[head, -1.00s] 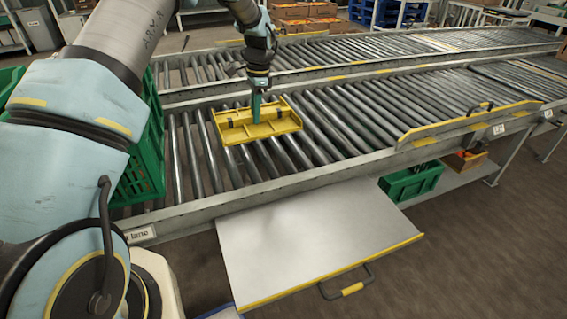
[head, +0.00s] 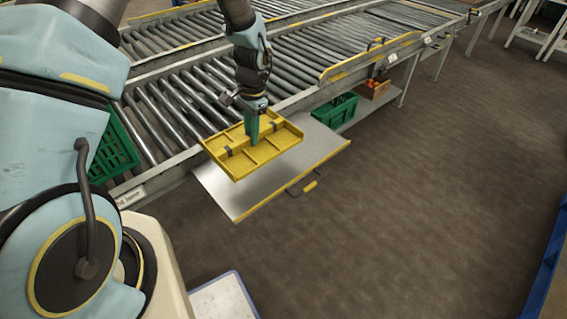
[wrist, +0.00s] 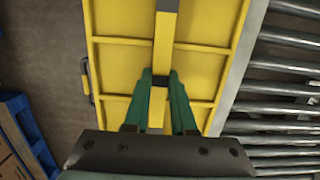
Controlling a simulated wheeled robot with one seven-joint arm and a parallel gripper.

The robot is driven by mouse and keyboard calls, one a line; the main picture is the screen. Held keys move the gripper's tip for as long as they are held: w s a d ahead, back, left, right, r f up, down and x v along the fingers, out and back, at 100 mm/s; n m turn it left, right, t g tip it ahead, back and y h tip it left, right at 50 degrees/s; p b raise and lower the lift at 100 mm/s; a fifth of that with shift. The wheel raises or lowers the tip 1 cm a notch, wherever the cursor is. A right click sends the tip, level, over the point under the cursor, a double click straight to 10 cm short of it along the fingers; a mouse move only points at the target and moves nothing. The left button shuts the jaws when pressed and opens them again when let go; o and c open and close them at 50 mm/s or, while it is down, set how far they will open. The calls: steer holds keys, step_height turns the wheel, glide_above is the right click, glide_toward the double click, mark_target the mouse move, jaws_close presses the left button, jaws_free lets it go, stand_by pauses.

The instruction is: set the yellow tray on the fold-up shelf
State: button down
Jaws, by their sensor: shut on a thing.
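The yellow tray (head: 274,154) hangs in my gripper (head: 252,138), which is shut on its raised middle bar. In the head view the tray appears over the fold-up shelf (head: 215,185), covering much of it; a gap between them is hard to judge. The shelf is a flat grey panel with a yellow front edge and a handle (head: 302,188), folded out from the side of the roller conveyor. In the wrist view the tray (wrist: 200,75) fills the middle, with the green fingers (wrist: 160,100) on its bar. The shelf is mostly hidden there.
The roller conveyor (head: 170,110) runs behind the shelf, with a raised yellow-edged guard (head: 365,60). A green crate (head: 335,108) and a box of tomatoes (head: 375,88) stand on a lower ledge. Another green crate (head: 115,150) is at left.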

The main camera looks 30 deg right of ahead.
mark_target(254, 148)
steer(key=f, duration=0.2)
steer(key=s+f, duration=0.1)
steer(key=f, duration=0.2)
steer(key=shift+f+p, duration=0.35)
steer(key=shift+f, duration=2.15)
steer(key=shift+f, duration=0.2)
steer(key=c, duration=0.7)
jaws_free()
steer(key=shift+c, duration=0.2)
steer(key=shift+w, duration=0.1)
